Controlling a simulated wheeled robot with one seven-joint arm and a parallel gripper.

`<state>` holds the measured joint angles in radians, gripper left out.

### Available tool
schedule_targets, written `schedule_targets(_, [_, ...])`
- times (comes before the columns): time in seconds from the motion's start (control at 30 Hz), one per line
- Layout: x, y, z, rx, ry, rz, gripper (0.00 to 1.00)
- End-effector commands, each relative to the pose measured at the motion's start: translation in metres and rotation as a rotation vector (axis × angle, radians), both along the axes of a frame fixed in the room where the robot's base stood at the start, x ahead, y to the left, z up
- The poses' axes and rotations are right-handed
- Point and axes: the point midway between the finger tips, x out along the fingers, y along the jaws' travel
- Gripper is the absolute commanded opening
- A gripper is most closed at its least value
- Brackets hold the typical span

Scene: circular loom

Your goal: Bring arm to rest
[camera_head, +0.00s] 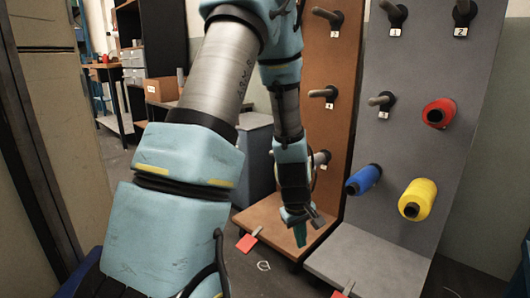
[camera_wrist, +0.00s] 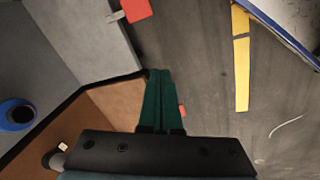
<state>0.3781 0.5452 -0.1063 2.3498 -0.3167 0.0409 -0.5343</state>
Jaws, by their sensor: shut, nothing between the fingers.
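My gripper (camera_head: 299,230) hangs at the end of my arm, fingers down, in front of the brown peg panel (camera_head: 330,62). In the wrist view its two green fingers (camera_wrist: 160,92) lie together, shut, with nothing between them. The arm comes in from the left of the head view and bends down at the centre. The fingers are over the edge of the brown base and the floor, apart from any spool.
The grey panel (camera_head: 425,150) on the right carries a red spool (camera_head: 438,113), a blue spool (camera_head: 363,180) and a yellow spool (camera_head: 417,199) on pegs. Red tags (camera_head: 246,243) stick out at the base's front edge. A yellow floor stripe (camera_wrist: 241,60) crosses open floor.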

Motion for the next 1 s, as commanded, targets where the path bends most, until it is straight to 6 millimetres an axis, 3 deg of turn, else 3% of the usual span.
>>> schedule_targets(0.03, [0.002, 0.022, 0.022, 0.016, -0.017, -0.048, 0.0])
schedule_targets(0.2, [-0.014, 0.083, 0.072, 0.087, -0.033, -0.227, 0.0])
schedule_targets(0.57, [-0.06, 0.167, 0.129, 0.203, -0.028, -0.456, 0.0])
schedule_targets(1.0, [-0.063, 0.168, 0.227, 0.206, -0.022, -0.471, 0.0])
